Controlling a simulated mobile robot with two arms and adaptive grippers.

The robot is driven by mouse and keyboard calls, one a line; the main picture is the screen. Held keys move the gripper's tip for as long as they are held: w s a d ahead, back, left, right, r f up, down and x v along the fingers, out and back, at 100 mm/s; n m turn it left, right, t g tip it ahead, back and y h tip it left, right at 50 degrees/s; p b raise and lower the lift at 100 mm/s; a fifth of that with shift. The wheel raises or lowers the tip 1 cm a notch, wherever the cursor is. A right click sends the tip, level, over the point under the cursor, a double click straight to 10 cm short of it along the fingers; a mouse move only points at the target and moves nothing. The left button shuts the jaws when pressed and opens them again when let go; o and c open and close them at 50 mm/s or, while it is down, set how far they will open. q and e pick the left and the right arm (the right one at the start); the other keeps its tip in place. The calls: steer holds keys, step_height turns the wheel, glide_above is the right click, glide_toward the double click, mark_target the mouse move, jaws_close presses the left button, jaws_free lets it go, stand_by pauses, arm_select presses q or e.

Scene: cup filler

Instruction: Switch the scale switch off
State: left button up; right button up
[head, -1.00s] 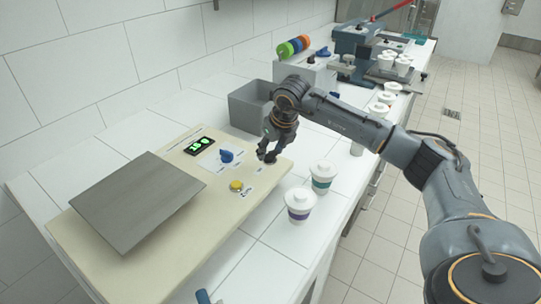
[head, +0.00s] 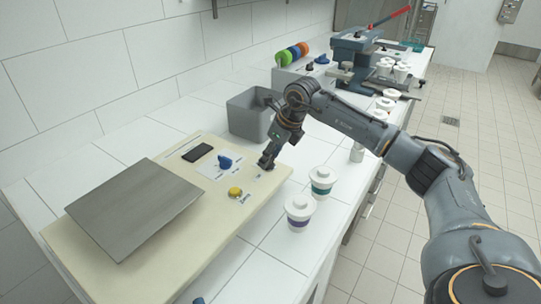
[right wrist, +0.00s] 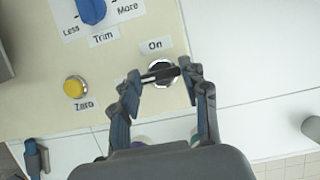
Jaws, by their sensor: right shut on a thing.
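The scale (head: 178,252) is a cream base with a grey metal plate (head: 135,205). Its display (head: 197,152) is dark. The scale switch (right wrist: 161,72) is a dark rotary knob in a round collar beside the "On" label (right wrist: 155,45). Its bar handle lies roughly crosswise in the right wrist view. My right gripper (head: 266,164) is at the switch, at the right end of the base. In the right wrist view its fingertips (right wrist: 160,77) are shut on the ends of the handle. My left gripper is not in view.
A blue trim knob (head: 225,162) and a yellow zero button (head: 235,192) sit close to the switch. Two lidded cups, one with a purple band (head: 299,212) and one with a teal band (head: 321,182), stand right of the base. A grey bin (head: 250,115) stands behind.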

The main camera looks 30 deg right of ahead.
steer(key=o, duration=1.1)
steer(key=shift+o, duration=0.2)
steer(key=shift+s+r, duration=0.1)
steer(key=shift+r, duration=0.2)
steer(key=v, duration=1.1)
steer(key=shift+s+r, duration=0.2)
steer(key=shift+d, duration=0.1)
